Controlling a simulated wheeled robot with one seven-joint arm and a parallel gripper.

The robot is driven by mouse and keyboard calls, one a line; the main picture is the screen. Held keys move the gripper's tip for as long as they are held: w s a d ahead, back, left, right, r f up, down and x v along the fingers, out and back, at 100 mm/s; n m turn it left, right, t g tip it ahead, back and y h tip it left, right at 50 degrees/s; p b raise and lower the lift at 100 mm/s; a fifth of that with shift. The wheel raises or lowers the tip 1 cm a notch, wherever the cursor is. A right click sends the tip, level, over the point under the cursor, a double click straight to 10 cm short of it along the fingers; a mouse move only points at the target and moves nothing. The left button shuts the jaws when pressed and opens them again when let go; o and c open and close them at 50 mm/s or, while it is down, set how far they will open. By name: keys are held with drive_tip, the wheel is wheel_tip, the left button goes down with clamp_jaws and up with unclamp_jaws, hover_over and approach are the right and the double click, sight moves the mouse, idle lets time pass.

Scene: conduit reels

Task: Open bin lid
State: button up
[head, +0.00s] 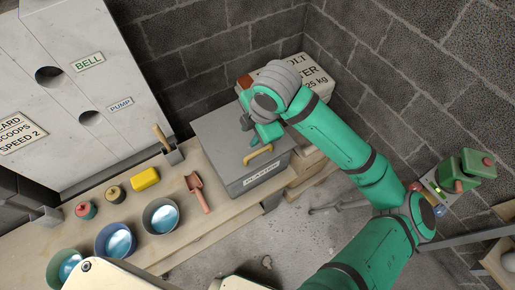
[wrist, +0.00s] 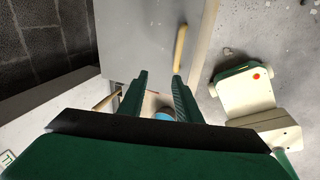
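A grey bin (head: 264,182) with a flat grey lid (head: 222,128) stands at the right end of the bench. Its front carries a white label, and the lid looks closed. A yellow bar handle (head: 258,154) is at the lid's front edge; in the wrist view the handle (wrist: 181,48) lies just beyond my right-hand fingertip. My gripper (wrist: 158,78) is open, its two green fingers apart with nothing between them. In the head view my gripper (head: 248,123) is over the lid, behind the handle. I cannot tell whether a finger touches the handle.
The wooden bench (head: 215,222) holds several bowls, a red scoop (head: 196,192) and a yellow block (head: 145,179). White sacks (head: 306,75) are stacked behind the bin against the block wall. A green and red device (head: 465,170) stands at the right. Bare floor lies in front of the bin.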

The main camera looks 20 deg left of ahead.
sight(257, 152)
drive_tip(key=shift+h, duration=0.6)
drive_tip(key=f, duration=0.3)
drive_tip(key=w+d+f, duration=0.1)
drive_tip(key=f, duration=0.7)
drive_tip(key=shift+w+d, duration=0.15)
drive_tip(key=shift+d, duration=0.1)
clamp_jaws()
